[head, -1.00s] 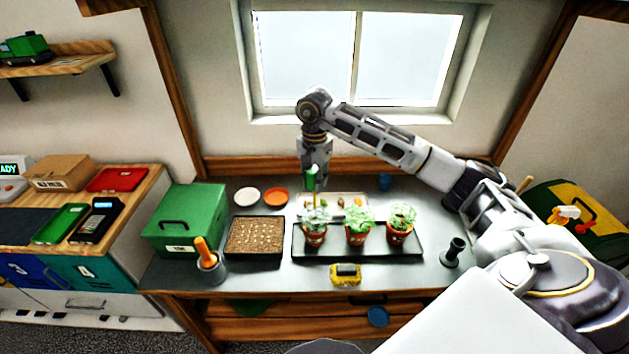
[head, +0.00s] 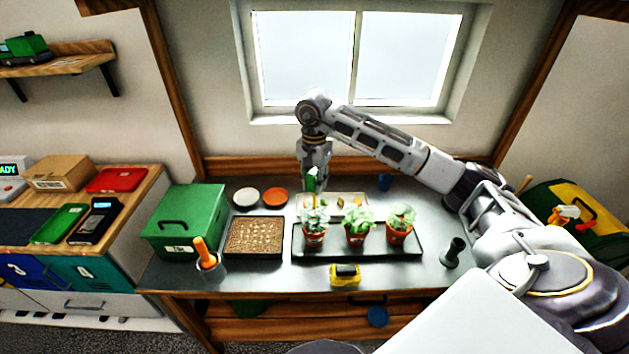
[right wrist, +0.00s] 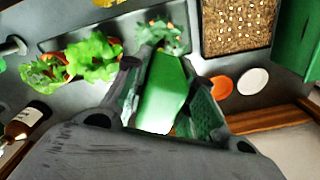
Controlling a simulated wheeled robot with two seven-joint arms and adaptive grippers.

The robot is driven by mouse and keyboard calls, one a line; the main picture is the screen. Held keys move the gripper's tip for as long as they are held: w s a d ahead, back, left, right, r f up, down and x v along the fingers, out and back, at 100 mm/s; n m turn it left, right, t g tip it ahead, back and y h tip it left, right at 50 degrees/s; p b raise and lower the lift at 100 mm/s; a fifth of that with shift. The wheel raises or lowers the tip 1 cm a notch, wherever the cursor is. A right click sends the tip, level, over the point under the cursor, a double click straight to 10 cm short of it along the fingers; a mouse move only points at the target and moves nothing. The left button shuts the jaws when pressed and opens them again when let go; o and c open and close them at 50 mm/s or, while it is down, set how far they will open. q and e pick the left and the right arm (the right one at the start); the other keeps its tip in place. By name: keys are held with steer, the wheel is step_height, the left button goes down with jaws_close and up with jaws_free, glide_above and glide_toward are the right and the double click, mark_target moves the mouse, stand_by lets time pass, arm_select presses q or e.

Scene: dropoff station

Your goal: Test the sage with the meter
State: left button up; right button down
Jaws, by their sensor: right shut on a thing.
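My right gripper (head: 313,177) is shut on the green meter (head: 310,184), upright above and just behind the leftmost potted plant (head: 314,215). In the right wrist view the green meter (right wrist: 162,90) sits between the two fingers (right wrist: 160,100), and the leftmost plant (right wrist: 162,36) is close beyond it. The meter's lower end is hard to make out, so I cannot tell if it touches the soil. A middle plant (head: 358,222) and a right plant (head: 400,218) stand in the same dark tray (head: 380,254). The pot labels are too small to read, so I cannot tell which is sage. My left gripper is not in view.
A seed tray (head: 254,252), a green box (head: 186,222) and a tool cup (head: 212,272) stand left of the plants. White and orange saucers (head: 275,197) sit behind the seed tray. A dark bottle-like thing (head: 453,252) stands right.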

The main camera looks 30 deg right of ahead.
mark_target(315, 206)
steer(key=shift+f+b, duration=1.15)
steer(key=shift+f, duration=1.45)
steer(key=shift+b, duration=0.3)
steer(key=shift+f+b, duration=2.15)
steer(key=shift+f, duration=0.3)
stand_by(2.7)
